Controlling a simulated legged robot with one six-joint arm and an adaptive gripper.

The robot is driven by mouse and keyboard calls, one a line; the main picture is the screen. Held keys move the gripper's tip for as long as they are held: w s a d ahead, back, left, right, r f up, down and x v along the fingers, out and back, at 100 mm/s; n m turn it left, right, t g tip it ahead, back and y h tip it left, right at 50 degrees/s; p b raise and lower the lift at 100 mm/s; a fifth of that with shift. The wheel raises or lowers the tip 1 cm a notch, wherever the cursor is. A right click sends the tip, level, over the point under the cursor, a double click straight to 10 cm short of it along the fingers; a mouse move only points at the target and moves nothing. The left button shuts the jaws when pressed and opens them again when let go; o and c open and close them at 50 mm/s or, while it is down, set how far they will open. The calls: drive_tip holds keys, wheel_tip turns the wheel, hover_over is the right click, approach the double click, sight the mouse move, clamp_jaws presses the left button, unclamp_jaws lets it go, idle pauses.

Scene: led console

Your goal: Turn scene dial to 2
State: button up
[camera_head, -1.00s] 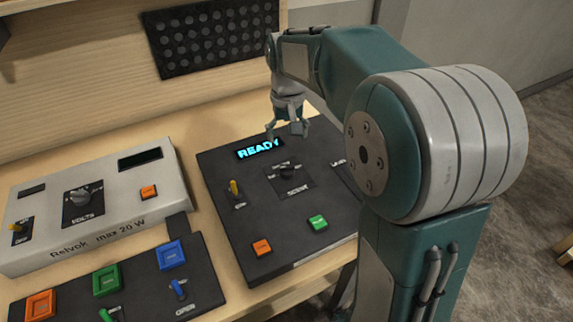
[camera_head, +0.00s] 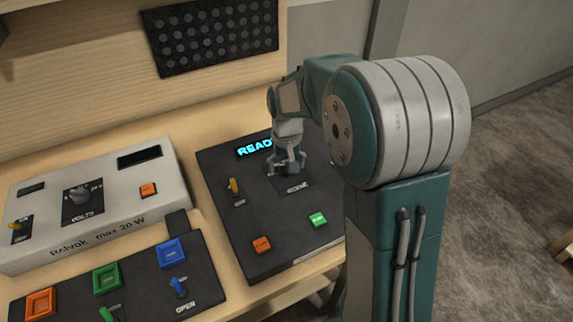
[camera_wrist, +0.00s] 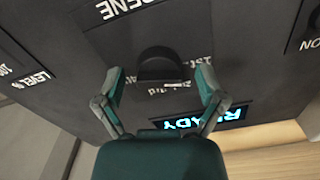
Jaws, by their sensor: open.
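The scene dial (camera_wrist: 162,66) is a dark round knob on the black console (camera_head: 225,160), seen upside down in the wrist view below the word SCENE. My gripper (camera_wrist: 158,88) is open, with one finger on each side of the dial. In the wrist view, gaps show between the fingertips and the dial. In the head view my gripper (camera_head: 287,168) is down over the dial and hides it. The dial's pointer setting is not readable.
The black console also has a yellow toggle (camera_head: 234,186), an orange button (camera_head: 262,244) and a green button (camera_head: 318,219). A grey voltage box (camera_head: 115,205) and a panel of coloured buttons (camera_head: 135,285) stand to the left. A perforated black board (camera_head: 210,35) hangs behind.

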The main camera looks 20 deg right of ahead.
drive_tip(key=c, duration=1.1)
drive_tip(key=shift+c, duration=0.2)
drive_tip(key=shift+m, duration=0.3)
drive_tip(key=m, duration=0.4)
drive_tip(key=shift+s+f+m, duration=0.1)
drive_tip(key=shift+m, duration=2.4)
